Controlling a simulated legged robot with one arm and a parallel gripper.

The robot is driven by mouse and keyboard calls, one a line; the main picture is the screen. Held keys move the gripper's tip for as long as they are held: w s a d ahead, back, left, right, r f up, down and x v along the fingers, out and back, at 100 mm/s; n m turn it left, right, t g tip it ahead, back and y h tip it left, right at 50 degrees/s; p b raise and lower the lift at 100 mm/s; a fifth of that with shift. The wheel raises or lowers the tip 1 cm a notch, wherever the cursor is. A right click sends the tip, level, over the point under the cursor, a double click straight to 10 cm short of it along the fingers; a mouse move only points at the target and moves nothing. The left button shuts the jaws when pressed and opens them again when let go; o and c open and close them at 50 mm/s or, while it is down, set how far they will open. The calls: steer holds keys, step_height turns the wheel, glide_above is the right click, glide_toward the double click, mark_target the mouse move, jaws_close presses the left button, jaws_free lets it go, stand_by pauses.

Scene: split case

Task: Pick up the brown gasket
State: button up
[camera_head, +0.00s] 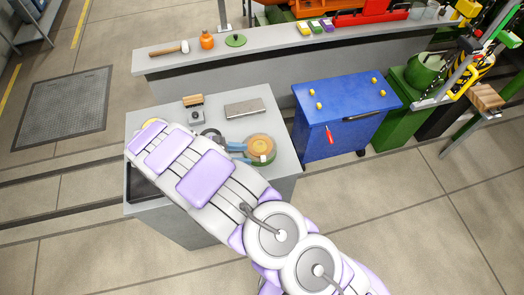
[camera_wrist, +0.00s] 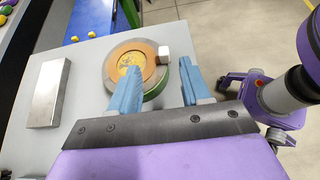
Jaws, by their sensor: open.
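The brown gasket (camera_head: 262,137) is a flat ring around a yellowish centre, lying on top of a round green object (camera_head: 271,158) on the grey workbench. It also shows in the wrist view (camera_wrist: 130,44). One fingertip overlaps the gasket's near edge in the wrist view; the other is to the right of the green object. In the head view my gripper (camera_head: 244,152) is just left of the gasket. Contact cannot be told.
A metal block (camera_head: 245,108) and a small device with a wooden top (camera_head: 194,111) stand on the bench. A blue cabinet (camera_head: 340,105) is to the right.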

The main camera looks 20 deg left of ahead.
mark_target(261, 157)
steer(key=shift+w+d+f, duration=0.35)
steer(key=shift+w+f, duration=0.25)
steer(key=shift+f, duration=0.2)
steer(key=d, duration=0.1)
steer(key=w+d+f+b, duration=0.1)
steer(key=d, duration=0.1)
steer(key=d+f, duration=0.1)
steer(key=d, duration=0.1)
steer(key=shift+w+d+f+b, duration=0.1)
steer(key=shift+w+d+b, duration=0.05)
steer(key=shift+w+b, duration=0.2)
steer(key=shift+a, duration=0.35)
steer(key=shift+c, duration=0.3)
steer(key=shift+a, duration=0.1)
steer(key=shift+c, duration=0.6)
steer(key=shift+d, duration=0.3)
jaws_close()
